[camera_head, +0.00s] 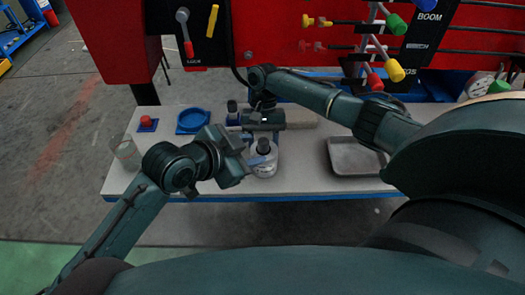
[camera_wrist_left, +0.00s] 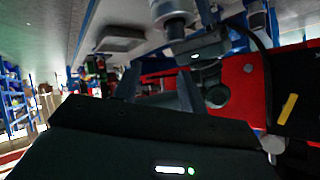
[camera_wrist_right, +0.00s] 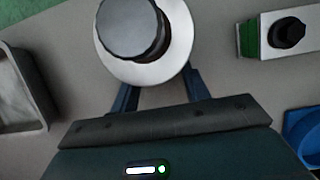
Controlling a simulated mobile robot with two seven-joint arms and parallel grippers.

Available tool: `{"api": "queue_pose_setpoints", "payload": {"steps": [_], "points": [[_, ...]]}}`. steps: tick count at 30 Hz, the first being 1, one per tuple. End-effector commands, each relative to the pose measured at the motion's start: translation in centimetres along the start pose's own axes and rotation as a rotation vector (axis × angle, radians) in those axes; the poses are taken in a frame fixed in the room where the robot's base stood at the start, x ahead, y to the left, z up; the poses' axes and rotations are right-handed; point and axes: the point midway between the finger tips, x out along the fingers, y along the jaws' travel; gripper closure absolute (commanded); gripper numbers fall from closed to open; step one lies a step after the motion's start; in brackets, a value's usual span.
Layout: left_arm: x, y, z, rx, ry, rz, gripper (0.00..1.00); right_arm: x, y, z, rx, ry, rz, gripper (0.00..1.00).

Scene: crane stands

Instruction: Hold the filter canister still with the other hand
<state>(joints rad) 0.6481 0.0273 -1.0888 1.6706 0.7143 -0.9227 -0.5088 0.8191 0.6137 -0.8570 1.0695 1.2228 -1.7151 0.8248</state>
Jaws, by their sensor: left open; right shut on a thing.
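The filter canister (camera_head: 265,168) is a whitish round vessel with a black cap, standing upright near the middle of the bench's front edge. My right gripper (camera_head: 263,143) reaches it from behind. In the right wrist view the canister (camera_wrist_right: 176,60) sits between the right fingers (camera_wrist_right: 160,85), which are shut on it; the wide dark cap hides part of its body. My left gripper (camera_head: 242,162) is open and empty, close to the canister's left side. In the left wrist view its fingers (camera_wrist_left: 158,85) are apart, with the canister (camera_wrist_left: 172,14) at the top edge.
A metal tray (camera_head: 357,170) lies to the right. A blue round dish (camera_head: 192,122), a red-capped blue piece (camera_head: 147,123) and a clear jar (camera_head: 125,152) stand on the left. A grey block (camera_head: 301,118) lies behind. The red panel with coloured levers (camera_head: 370,40) rises at the back.

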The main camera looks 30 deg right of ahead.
Motion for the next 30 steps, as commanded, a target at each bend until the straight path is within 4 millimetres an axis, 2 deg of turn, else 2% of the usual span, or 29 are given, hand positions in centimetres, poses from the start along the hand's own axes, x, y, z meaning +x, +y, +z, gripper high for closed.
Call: {"api": "queue_pose_setpoints", "payload": {"steps": [1,3,7,11,24,30], "points": [[0.1,-0.4,1.3,-0.132,0.025,-0.008,0.58,-0.1,-0.1,0.0,-0.001,0.0,-0.002,0.85],[0.1,-0.9,2.5,-0.274,0.056,-0.019,0.58,-0.1,-0.1,0.0,-0.001,0.0,-0.002,0.85],[0.1,-1.5,3.5,-0.404,0.087,-0.032,0.58,-0.1,-0.1,0.0,-0.001,0.0,-0.002,0.85],[0.9,-1.7,3.5,-0.426,0.093,-0.033,0.58,-0.1,0.0,0.0,-0.001,0.0,-0.002,0.85],[6.8,-1.9,3.0,-0.417,0.09,-0.034,0.58,-0.1,-0.1,0.0,-0.001,0.0,-0.002,0.85],[8.5,-2.1,2.9,-0.416,0.09,-0.034,0.58,-0.1,-0.1,0.0,-0.001,0.0,-0.002,0.85]]}}
